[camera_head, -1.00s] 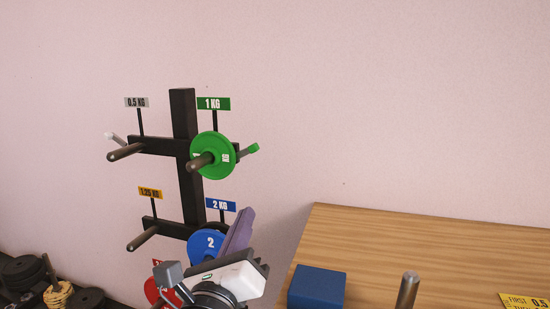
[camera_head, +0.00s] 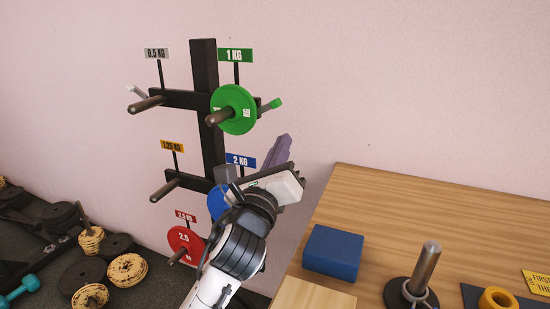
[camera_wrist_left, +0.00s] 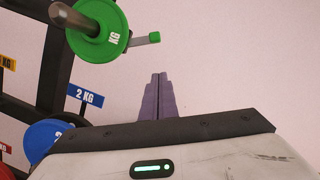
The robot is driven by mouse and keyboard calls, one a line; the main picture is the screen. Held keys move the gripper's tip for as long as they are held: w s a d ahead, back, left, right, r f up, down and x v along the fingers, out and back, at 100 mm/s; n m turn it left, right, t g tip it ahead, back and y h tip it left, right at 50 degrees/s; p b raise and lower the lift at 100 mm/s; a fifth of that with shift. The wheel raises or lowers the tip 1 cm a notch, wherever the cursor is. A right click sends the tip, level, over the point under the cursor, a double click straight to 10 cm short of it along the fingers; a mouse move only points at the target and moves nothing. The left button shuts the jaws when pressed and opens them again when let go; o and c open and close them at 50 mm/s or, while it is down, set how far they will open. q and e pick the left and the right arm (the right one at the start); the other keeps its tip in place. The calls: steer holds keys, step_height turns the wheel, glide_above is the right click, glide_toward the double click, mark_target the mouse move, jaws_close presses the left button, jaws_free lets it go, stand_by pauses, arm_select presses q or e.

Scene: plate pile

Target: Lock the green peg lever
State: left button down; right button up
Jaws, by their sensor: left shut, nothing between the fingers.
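The green plate hangs on the 1 KG peg (camera_head: 218,117) of the black rack. In the left wrist view the lever (camera_wrist_left: 146,39) shows at the upper middle, right of the plate (camera_wrist_left: 108,40). My left gripper (camera_head: 285,142) has purple fingers that are shut and empty. It is below and slightly right of the lever, apart from it in the picture. The fingers (camera_wrist_left: 157,90) point up in the wrist view. My right gripper is not in view.
The black rack (camera_head: 204,75) also bears a blue plate (camera_head: 216,201), partly hidden by my arm, and a red plate (camera_head: 185,243). A wooden table (camera_head: 400,215) with a blue block (camera_head: 332,253) stands at right. Weights and a teal dumbbell (camera_head: 20,290) lie at lower left.

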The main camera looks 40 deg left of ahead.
mark_target(268, 107)
arm_select(q)
steer(key=w+a+r, duration=0.1)
steer(key=r, duration=0.1)
steer(key=w+a+r+p, duration=0.1)
steer(key=a+r, duration=0.1)
steer(key=shift+w, duration=0.15)
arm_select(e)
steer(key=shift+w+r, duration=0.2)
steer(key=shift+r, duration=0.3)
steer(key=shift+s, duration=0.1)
arm_select(q)
steer(key=shift+d+r, duration=0.1)
steer(key=shift+r, duration=0.05)
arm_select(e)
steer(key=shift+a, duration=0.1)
